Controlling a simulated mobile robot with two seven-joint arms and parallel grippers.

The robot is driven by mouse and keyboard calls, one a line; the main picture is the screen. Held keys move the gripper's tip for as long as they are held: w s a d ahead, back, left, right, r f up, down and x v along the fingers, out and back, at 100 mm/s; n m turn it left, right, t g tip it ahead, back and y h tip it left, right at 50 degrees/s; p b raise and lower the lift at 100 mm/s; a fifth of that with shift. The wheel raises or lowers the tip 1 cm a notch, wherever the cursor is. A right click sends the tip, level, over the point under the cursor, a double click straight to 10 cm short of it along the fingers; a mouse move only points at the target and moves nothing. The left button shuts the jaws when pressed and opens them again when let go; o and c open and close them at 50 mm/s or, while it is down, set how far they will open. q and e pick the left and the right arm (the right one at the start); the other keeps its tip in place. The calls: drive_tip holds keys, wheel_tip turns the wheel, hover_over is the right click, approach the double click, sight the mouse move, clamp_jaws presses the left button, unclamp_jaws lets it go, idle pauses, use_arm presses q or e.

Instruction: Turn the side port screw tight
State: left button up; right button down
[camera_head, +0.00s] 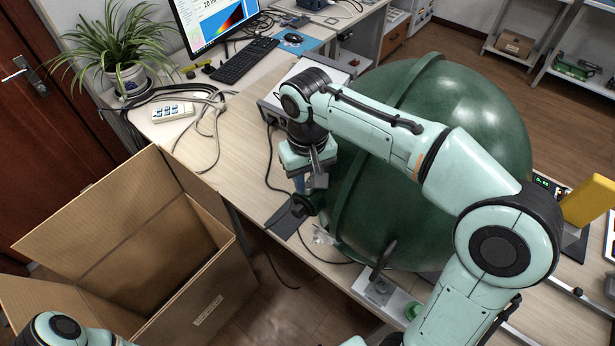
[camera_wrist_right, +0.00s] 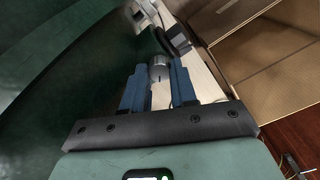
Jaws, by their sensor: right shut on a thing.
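The big green sphere (camera_head: 465,100) stands on the bench with a raised rim band around it. My right gripper (camera_head: 301,188) is at the sphere's left side, pointing down beside a dark round port part (camera_head: 308,203). In the right wrist view the gripper's blue fingers (camera_wrist_right: 159,82) are closed about a small silver cylindrical screw head (camera_wrist_right: 160,68), one finger on each side. A dark ring-shaped part (camera_wrist_right: 180,42) shows just beyond it. The screw itself is hidden by the gripper in the head view. My left gripper is out of view; only part of that arm shows at bottom left.
An open cardboard box (camera_head: 125,215) stands left of the bench (camera_head: 235,140). A grey instrument box (camera_head: 270,108) sits behind the gripper. Loose cables (camera_head: 212,110), a power strip (camera_head: 172,113), a keyboard (camera_head: 245,60) and a monitor lie farther back. A metal-footed stand (camera_head: 378,288) is in front of the sphere.

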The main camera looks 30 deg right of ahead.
drive_tip(key=m, duration=0.4)
drive_tip(key=shift+m, duration=0.3)
drive_tip(key=m, duration=0.5)
drive_tip(key=shift+p, duration=0.35)
drive_tip(key=m, duration=0.5)
drive_tip(key=shift+m, duration=0.4)
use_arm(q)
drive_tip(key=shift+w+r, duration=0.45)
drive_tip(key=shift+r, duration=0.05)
use_arm(e)
drive_tip(key=shift+s+m, duration=0.1)
drive_tip(key=shift+m, duration=2.2)
drive_tip(key=c, duration=1.2)
unclamp_jaws()
drive_tip(key=shift+o, duration=0.2)
